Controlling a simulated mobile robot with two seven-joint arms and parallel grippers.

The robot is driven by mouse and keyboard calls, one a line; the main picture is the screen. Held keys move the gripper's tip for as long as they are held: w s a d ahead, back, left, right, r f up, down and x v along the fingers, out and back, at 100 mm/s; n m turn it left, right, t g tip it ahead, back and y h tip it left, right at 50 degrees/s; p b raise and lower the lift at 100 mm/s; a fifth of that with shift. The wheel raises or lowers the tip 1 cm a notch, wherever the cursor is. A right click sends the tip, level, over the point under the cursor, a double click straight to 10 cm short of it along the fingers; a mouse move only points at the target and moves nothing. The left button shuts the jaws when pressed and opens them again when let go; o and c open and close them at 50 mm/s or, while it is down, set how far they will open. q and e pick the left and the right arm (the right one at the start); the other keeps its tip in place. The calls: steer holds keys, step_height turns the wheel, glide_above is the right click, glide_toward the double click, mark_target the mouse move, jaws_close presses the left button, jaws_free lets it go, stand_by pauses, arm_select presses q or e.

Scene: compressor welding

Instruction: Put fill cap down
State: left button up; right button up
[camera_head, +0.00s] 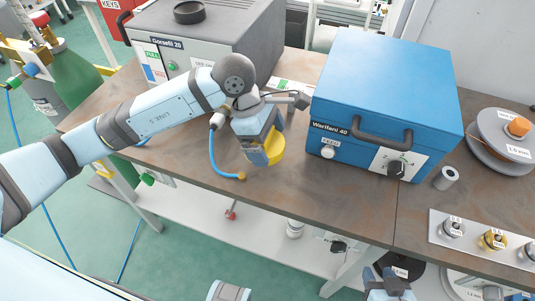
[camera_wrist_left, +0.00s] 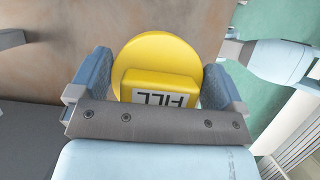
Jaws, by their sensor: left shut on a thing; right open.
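The fill cap is a yellow disc with a raised block marked "FILL". It shows in the head view (camera_head: 271,151) and in the wrist view (camera_wrist_left: 155,52). My left gripper (camera_head: 262,148) is shut on the cap's block, one blue finger on each side in the wrist view (camera_wrist_left: 157,85). The cap is over the brown workbench (camera_head: 225,175), near its front edge. I cannot tell whether it touches the top. My right gripper (camera_head: 388,283) is low at the bottom of the head view, in front of the bench, open and apart from the cap.
A blue Warifani 40 box (camera_head: 385,95) stands just right of the cap. A grey Gorsefil 20 machine (camera_head: 215,35) stands behind my left arm. A blue hose with a brass end (camera_head: 228,174) lies just left of the cap. A plate with labelled parts (camera_head: 480,238) is at right.

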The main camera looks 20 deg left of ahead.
mark_target(273, 166)
arm_select(q)
steer(key=shift+f, duration=2.65)
steer(key=shift+f+b, duration=0.25)
steer(key=shift+b, duration=0.1)
steer(key=o, duration=0.8)
steer(key=shift+r, duration=0.1)
steer(key=shift+r+p, duration=0.2)
steer(key=shift+p, duration=0.1)
steer(key=v, duration=1.2)
